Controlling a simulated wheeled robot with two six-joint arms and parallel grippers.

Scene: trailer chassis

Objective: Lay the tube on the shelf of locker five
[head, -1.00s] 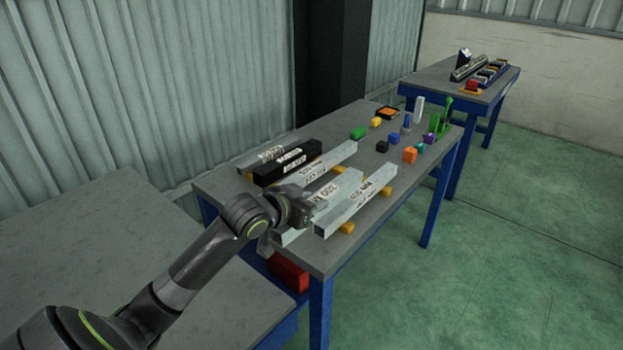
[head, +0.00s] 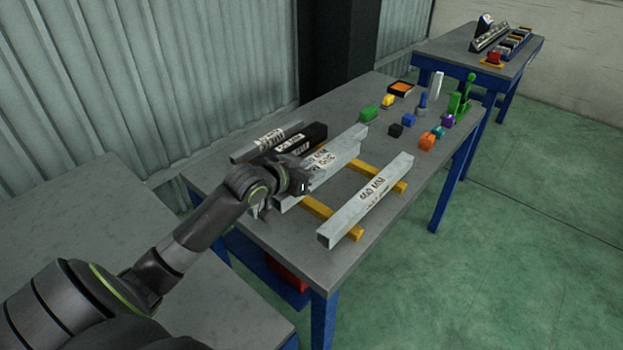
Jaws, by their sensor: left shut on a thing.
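My left gripper (head: 297,187) is shut on a pale grey square tube (head: 322,168) with dark lettering. The gripper hides part of it. The tube overlaps another pale tube (head: 352,136) behind it in the head view; I cannot tell how far above the table it is. A separate pale tube marked 400 MM (head: 367,198) lies across yellow rails (head: 346,226) to the right. A black bar (head: 312,136) and a grey tube (head: 262,142) lie farther left. My right gripper is out of view. No locker shows.
The grey table (head: 415,179) carries small coloured blocks and a green stand (head: 459,104) at its far end. A second table (head: 450,47) stands behind. Another grey tabletop (head: 80,215) is at left. A corrugated wall (head: 200,70) runs behind. Green floor at right is clear.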

